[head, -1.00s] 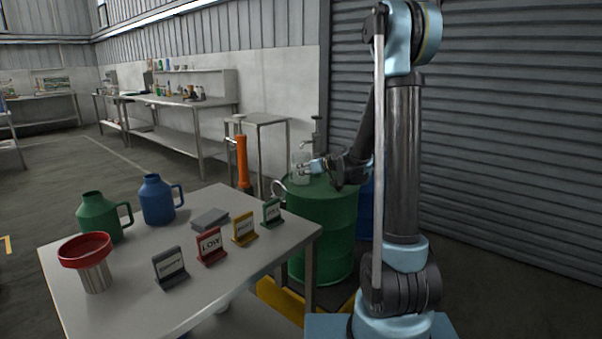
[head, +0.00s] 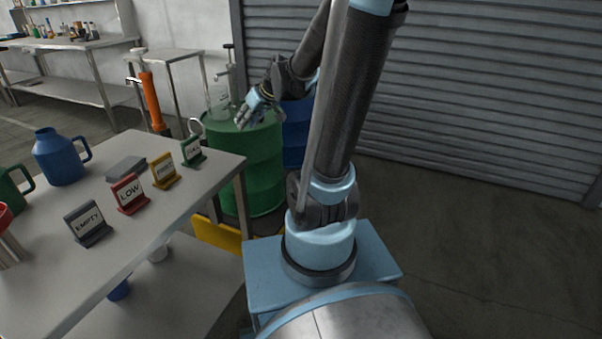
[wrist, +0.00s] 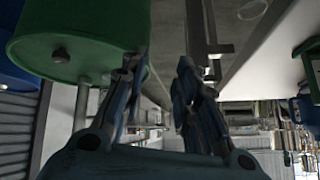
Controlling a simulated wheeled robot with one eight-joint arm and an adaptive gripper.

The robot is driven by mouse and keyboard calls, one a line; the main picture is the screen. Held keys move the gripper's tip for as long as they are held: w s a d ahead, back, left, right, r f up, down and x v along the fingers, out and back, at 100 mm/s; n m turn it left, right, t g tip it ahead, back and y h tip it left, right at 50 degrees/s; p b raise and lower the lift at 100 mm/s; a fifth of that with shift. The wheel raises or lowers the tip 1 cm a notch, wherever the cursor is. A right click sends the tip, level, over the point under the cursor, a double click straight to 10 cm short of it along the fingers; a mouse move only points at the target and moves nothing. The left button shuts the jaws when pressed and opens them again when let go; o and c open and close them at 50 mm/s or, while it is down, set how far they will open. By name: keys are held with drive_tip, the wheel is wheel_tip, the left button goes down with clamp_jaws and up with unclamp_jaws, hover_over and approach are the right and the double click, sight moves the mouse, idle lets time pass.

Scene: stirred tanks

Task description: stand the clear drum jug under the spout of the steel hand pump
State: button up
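The clear drum jug (head: 219,99) stands upright on top of the green drum (head: 255,168), toward its back left. The steel hand pump (head: 231,78) rises behind the jug, and its spout reaches left above it. I cannot tell exactly how the spout lines up with the jug's mouth. My gripper (head: 245,117) is over the drum top, to the right of the jug and apart from it. In the wrist view my gripper (wrist: 163,68) has its fingers spread with nothing held between them. The green drum (wrist: 85,25) fills the upper left there; I cannot make out the jug.
An orange hand pump (head: 151,98) stands left of the drum. A blue drum (head: 295,130) stands behind right. Floor at right is clear.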

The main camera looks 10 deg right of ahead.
drive_tip(key=s+d+f+m+g+h, duration=0.2)
drive_tip(key=s+d+f, duration=0.2)
drive_tip(key=s, duration=0.8)
drive_tip(key=s+d+f+m+g+h, duration=0.2)
drive_tip(key=s+d+f+m+h, duration=0.1)
drive_tip(key=s+d, duration=0.6)
drive_tip(key=s+f, duration=0.1)
drive_tip(key=s, duration=0.2)
drive_tip(key=shift+s+h, duration=0.25)
drive_tip(key=shift+h, duration=0.05)
drive_tip(key=shift+w+f, duration=0.15)
drive_tip(key=shift+w, duration=0.35)
